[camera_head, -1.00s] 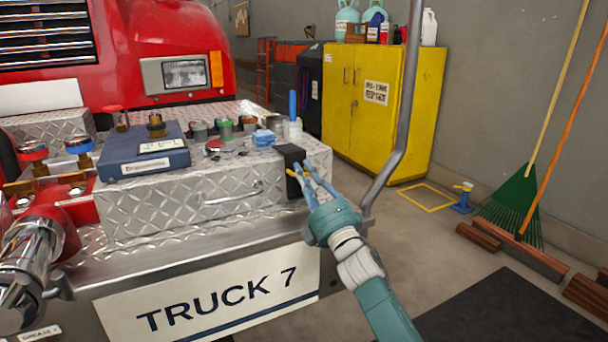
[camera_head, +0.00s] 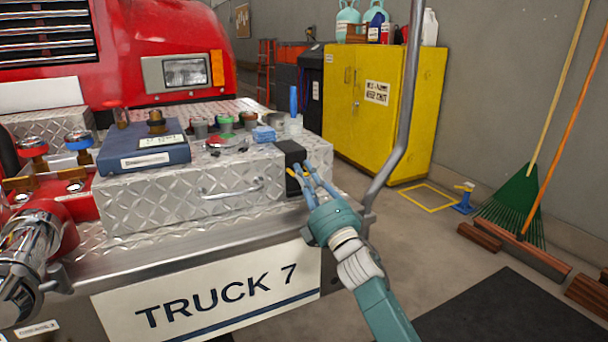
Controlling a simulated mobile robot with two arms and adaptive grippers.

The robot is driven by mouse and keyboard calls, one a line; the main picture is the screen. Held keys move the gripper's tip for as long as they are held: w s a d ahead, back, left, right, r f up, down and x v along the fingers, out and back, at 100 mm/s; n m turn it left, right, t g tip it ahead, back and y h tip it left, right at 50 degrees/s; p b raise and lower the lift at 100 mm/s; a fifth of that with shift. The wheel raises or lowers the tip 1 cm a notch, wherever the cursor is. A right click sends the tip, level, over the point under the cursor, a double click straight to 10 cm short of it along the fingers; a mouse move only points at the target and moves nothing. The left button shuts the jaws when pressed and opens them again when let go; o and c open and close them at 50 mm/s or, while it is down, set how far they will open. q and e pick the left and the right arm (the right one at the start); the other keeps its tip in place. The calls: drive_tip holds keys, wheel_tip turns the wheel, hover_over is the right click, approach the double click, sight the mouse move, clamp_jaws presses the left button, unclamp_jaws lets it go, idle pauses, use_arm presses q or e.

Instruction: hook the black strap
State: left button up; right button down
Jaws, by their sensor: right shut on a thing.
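The black strap (camera_head: 290,153) lies over the right end of the diamond-plate box (camera_head: 180,204) and hangs down its front face. My right gripper (camera_head: 299,173) is at the hanging part of the strap, in front of the box's right end. Its blue fingers with yellowish tips are closed on the strap. The fingers hide part of the strap's lower end, and I cannot make out a hook there. My left gripper is not in view.
A blue case (camera_head: 143,157), several small caps and a blue cloth (camera_head: 263,134) sit on the box top. A grey upright rail (camera_head: 405,110) stands just right of my right arm. A yellow cabinet (camera_head: 385,110) is behind. Red valve fittings (camera_head: 72,205) are at left.

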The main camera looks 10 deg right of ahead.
drive_tip(key=shift+w+f, duration=0.1)
drive_tip(key=shift+f, duration=0.7)
drive_tip(key=c, duration=1.8)
unclamp_jaws()
drive_tip(key=shift+d, duration=0.2)
drive_tip(key=shift+d+r, duration=0.1)
drive_tip(key=shift+s, duration=0.2)
drive_tip(key=shift+a+r, duration=0.1)
drive_tip(key=shift+a, duration=0.1)
drive_tip(key=v, duration=1.1)
drive_tip(key=shift+s+d, duration=0.2)
drive_tip(key=shift+s, duration=0.25)
